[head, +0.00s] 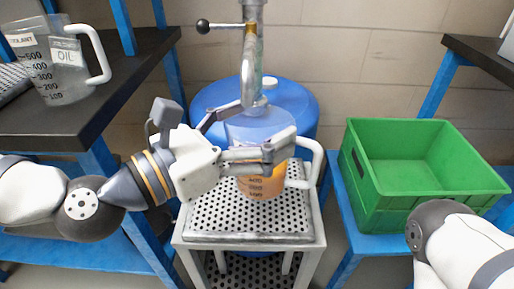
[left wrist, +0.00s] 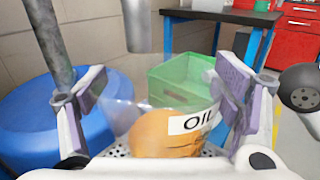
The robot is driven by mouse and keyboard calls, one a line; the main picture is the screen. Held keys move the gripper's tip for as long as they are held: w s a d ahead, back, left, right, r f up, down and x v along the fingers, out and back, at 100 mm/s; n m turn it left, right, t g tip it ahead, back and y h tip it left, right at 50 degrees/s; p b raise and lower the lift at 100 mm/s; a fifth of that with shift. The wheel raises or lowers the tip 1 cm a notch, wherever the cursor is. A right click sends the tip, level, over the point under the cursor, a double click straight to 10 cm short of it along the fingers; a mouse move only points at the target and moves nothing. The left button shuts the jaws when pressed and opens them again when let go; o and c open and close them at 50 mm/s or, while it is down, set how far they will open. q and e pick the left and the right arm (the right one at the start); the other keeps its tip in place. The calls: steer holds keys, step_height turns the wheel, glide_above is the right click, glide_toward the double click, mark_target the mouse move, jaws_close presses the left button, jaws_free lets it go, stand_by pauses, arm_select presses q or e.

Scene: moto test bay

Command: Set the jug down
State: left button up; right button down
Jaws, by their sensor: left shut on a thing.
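A clear jug (head: 262,188) with orange liquid, a white handle on its right and an OIL label in the left wrist view (left wrist: 168,132) is under a metal spout. My left gripper (head: 275,152) comes in from the left and is shut around the jug's upper body, with a finger on each side in the left wrist view (left wrist: 165,95). The jug looks upright over the perforated stand (head: 222,216). I cannot tell whether its base touches the stand. My right gripper is out of view; only part of my right arm shows at lower right.
A metal tap (head: 251,60) with a ball-ended lever rises behind the jug, before a blue drum (head: 300,100). A second OIL jug (head: 62,70) stands on the dark left bench (head: 130,60). An empty green crate (head: 420,155) sits at the right.

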arm_select(q)
step_height(320, 180, down, 4)
steer(key=shift+w+d+r+b, duration=0.1)
steer(key=shift+r+b, duration=0.15)
steer(key=shift+b, duration=0.05)
steer(key=shift+f, duration=0.15)
steer(key=o, duration=1.9)
